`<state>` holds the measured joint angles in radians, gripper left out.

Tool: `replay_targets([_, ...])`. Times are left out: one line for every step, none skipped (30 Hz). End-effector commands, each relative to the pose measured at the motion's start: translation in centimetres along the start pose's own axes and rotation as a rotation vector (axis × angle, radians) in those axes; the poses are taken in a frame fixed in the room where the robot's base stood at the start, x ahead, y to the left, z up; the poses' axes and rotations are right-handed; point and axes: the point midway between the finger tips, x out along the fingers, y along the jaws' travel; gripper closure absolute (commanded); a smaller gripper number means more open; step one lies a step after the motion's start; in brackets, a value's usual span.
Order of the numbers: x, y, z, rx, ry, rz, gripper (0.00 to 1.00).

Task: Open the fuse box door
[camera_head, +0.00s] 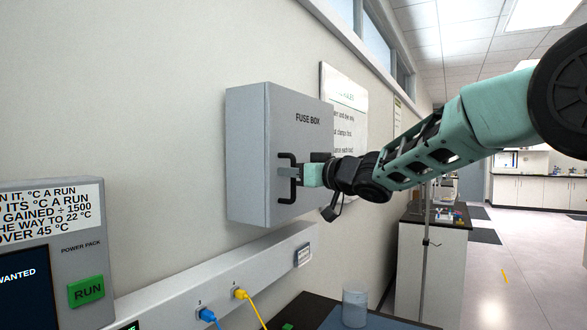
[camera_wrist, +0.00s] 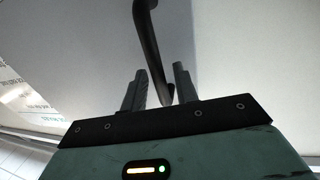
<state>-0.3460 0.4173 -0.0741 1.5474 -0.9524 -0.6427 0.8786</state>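The grey fuse box (camera_head: 245,160) hangs on the wall in the head view, and its door (camera_head: 300,140), lettered "FUSE BOX", is shut. A dark bar handle (camera_head: 287,160) stands upright on the door. It also shows in the wrist view as a dark handle (camera_wrist: 148,45) running down between the fingers. My gripper (camera_head: 289,172) is at the handle, level with its middle. In the wrist view my gripper (camera_wrist: 160,85) has its two fingers apart, one on each side of the handle, with a gap visible. The handle's lower end is hidden behind the gripper body in the wrist view.
A power pack (camera_head: 55,250) with a green RUN button is at the left. A grey wall trunking (camera_head: 200,275) with blue and yellow cables runs below the box. A notice board (camera_head: 345,105) is behind my arm. A beaker (camera_head: 355,308) stands on the bench below.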

Motion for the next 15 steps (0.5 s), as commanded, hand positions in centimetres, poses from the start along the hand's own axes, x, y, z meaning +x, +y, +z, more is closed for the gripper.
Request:
replay_targets([0.15, -0.02, -0.06, -0.001, 0.001, 0.0, 0.7])
replay_targets([0.19, -0.02, -0.05, -0.001, 0.001, 0.0, 0.7])
replay_targets([0.21, -0.02, -0.03, -0.001, 0.001, 0.0, 0.7])
replay_targets([0.22, -0.02, -0.02, -0.001, 0.001, 0.0, 0.7])
replay_targets([0.21, -0.02, -0.02, 0.0, 0.001, 0.0, 0.7])
replay_targets([0.2, -0.02, -0.01, 0.0, 0.001, 0.0, 0.7])
replay_targets([0.2, -0.02, 0.0, 0.0, 0.0, 0.0, 0.7])
replay_targets([0.2, -0.02, 0.0, 0.0, 0.0, 0.0, 0.7])
replay_targets([0.19, -0.02, 0.0, 0.0, 0.0, 0.0, 0.73])
replay_targets([0.19, -0.02, 0.0, 0.0, 0.0, 0.0, 0.81])
replay_targets([0.19, -0.02, 0.0, 0.0, 0.0, 0.0, 0.9])
replay_targets([0.18, -0.02, 0.0, 0.0, 0.0, 0.0, 1.0])
replay_targets([0.18, -0.02, 0.0, 0.0, 0.0, 0.0, 1.0])
replay_targets([0.18, -0.02, 0.0, 0.0, 0.0, 0.0, 1.0])
replay_targets([0.18, -0.02, 0.0, 0.0, 0.0, 0.0, 1.0])
